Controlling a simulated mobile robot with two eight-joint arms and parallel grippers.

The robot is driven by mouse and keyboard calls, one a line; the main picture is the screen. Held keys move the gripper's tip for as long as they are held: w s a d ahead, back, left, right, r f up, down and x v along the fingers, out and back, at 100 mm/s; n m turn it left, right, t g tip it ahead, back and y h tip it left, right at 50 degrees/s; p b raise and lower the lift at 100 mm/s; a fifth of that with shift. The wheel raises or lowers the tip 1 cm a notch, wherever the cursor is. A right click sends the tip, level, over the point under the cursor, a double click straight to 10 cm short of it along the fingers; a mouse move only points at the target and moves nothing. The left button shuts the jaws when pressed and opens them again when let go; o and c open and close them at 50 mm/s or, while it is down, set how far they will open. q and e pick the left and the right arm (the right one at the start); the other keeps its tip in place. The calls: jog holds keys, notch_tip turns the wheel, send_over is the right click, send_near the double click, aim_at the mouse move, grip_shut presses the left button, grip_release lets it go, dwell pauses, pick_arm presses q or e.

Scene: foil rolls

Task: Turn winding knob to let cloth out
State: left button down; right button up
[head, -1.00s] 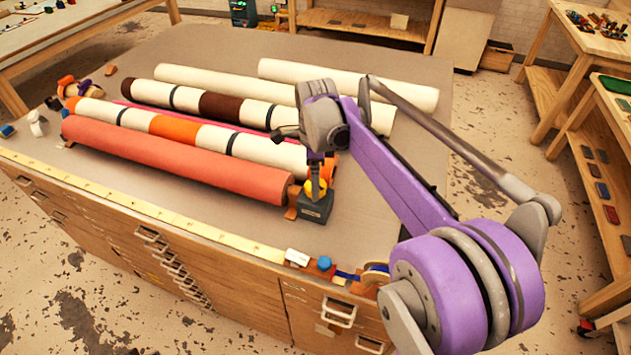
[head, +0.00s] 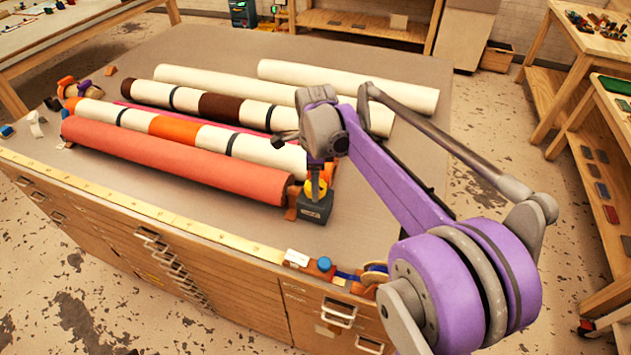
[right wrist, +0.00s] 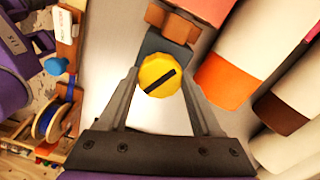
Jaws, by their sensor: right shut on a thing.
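The winding knob (right wrist: 160,75) is yellow with a dark diagonal bar on its face. It sits on a small dark box (head: 316,209) at the right end of the coral cloth roll (head: 180,161). My right gripper (right wrist: 160,82) is shut on the knob, with one finger on each side of it in the right wrist view. In the head view my right gripper (head: 317,180) comes down on the knob from above and hides part of it. My left gripper is not in view.
Striped rolls (head: 200,131) and cream rolls (head: 345,84) lie behind the coral roll. A yellow ruler strip (head: 150,211) runs along the table's front edge. A blue knob (head: 324,264) and a ribbon spool (head: 375,273) are at the front right corner. Bare tabletop (head: 415,110) shows at right.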

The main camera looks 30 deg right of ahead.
jog(key=shift+n, duration=0.3)
